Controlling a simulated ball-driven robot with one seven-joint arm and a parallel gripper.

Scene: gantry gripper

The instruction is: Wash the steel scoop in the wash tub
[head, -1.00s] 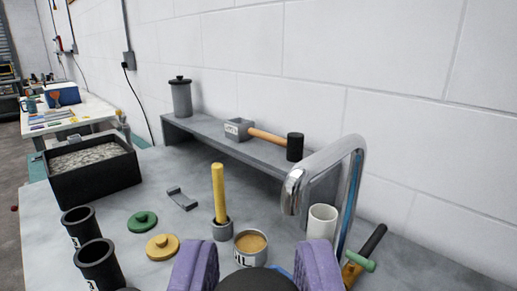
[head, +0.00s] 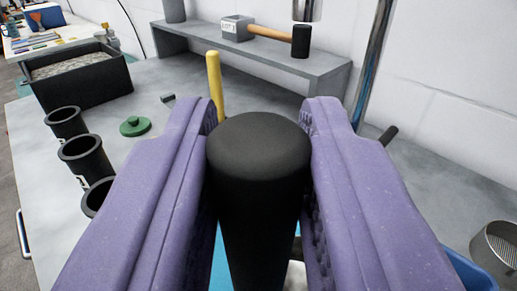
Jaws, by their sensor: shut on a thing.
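My gripper (head: 262,108) has two purple padded fingers, which are shut on a thick black handle (head: 258,185) with a rounded top. The handle stands upright between the pads. Its lower end and whatever is fixed to it are hidden, so I cannot see a steel scoop part. Light blue patches show below, beside the handle; I cannot tell what they belong to. A blue tub edge (head: 470,272) shows at the lower right, mostly cut off by the frame and the right finger.
Black cups (head: 85,155) stand on the left of the grey bench. Behind are a green lid (head: 135,126), a yellow rod (head: 215,80) and a black gravel bin (head: 85,85). A raised shelf (head: 330,80) bears a mallet (head: 285,38). A mesh cylinder (head: 497,245) is at right.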

